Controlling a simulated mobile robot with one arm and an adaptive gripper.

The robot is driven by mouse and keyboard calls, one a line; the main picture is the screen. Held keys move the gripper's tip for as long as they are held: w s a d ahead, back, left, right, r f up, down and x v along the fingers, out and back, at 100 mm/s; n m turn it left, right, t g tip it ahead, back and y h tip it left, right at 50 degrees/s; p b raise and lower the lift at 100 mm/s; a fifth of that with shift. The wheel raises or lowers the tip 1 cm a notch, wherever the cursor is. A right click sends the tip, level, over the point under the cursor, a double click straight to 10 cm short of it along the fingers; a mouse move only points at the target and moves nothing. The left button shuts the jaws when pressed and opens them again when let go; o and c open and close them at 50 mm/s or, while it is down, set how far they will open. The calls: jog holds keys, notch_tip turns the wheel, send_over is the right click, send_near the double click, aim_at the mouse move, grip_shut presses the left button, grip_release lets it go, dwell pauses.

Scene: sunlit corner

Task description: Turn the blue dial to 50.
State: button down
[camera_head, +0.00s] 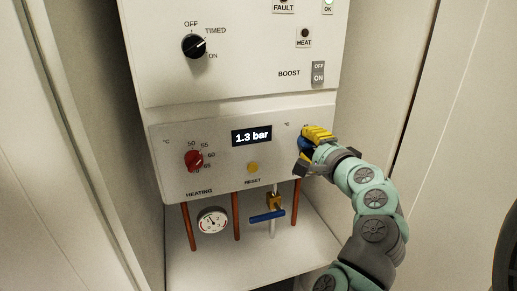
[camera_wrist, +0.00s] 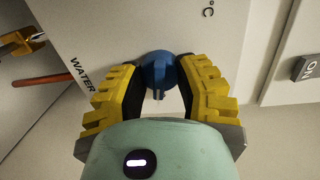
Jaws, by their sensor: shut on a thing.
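The blue dial (camera_wrist: 158,70) sits on the white panel beside the word WATER, seen in the wrist view. My gripper (camera_wrist: 160,85) has its yellow ribbed fingers on both sides of the dial, shut on it. In the head view, the blue dial (camera_head: 304,144) is mostly covered by my gripper (camera_head: 309,141) at the right of the lower panel. The numbers around the blue dial are hidden, so I cannot tell its setting.
A red dial (camera_head: 194,160) is at the panel's left, below a black knob (camera_head: 194,46). A display (camera_head: 252,136) reads 1.3 bar above a yellow reset button (camera_head: 253,168). Copper pipes, a gauge (camera_head: 212,221) and a blue-handled valve (camera_head: 267,216) sit below. A wall stands close on the right.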

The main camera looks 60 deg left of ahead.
aim_at(313, 145)
dwell(0.4)
jog(key=c, duration=0.5)
grip_release()
jog(key=shift+c, duration=0.2)
jog(key=v, duration=0.6)
jog(key=shift+w+d, duration=0.1)
jog(key=shift+d, duration=0.65)
jog(key=shift+s+r, duration=0.1)
jog(key=shift+s, duration=0.15)
